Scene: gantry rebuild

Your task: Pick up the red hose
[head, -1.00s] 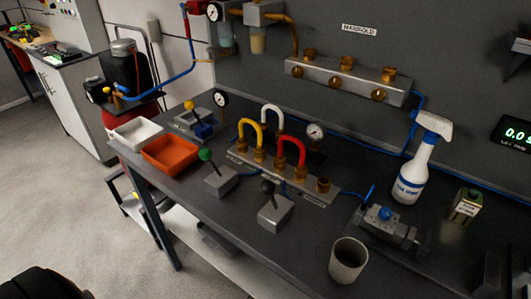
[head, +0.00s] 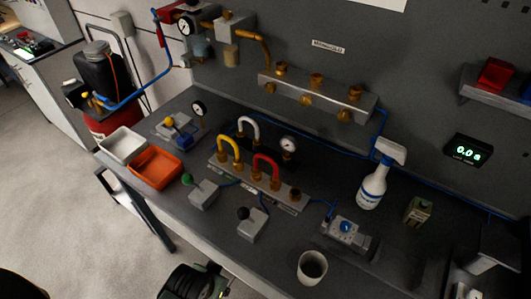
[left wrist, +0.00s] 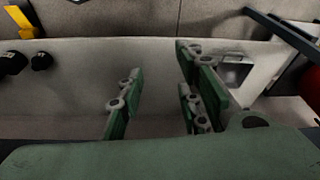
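The red hose (head: 265,159) is a short arch standing upright on brass fittings of a metal block (head: 287,205) on the dark bench. A yellow hose (head: 229,142) and a white hose (head: 249,121) arch beside it. In the left wrist view my left gripper (left wrist: 155,100) has its green-padded fingers apart with nothing between them; the hose is not seen there. In the head view a green and black part of mine, apparently the left gripper, shows low at the bottom edge, in front of the bench and well away from the hose. My right gripper is not in view.
Valve blocks with a green knob (head: 194,184) and a black knob (head: 243,213) stand in front of the hoses. An orange tray (head: 155,169) lies left, a cup (head: 311,267) near the front edge, and a spray bottle (head: 373,186) right. A gauge (head: 288,144) stands close behind.

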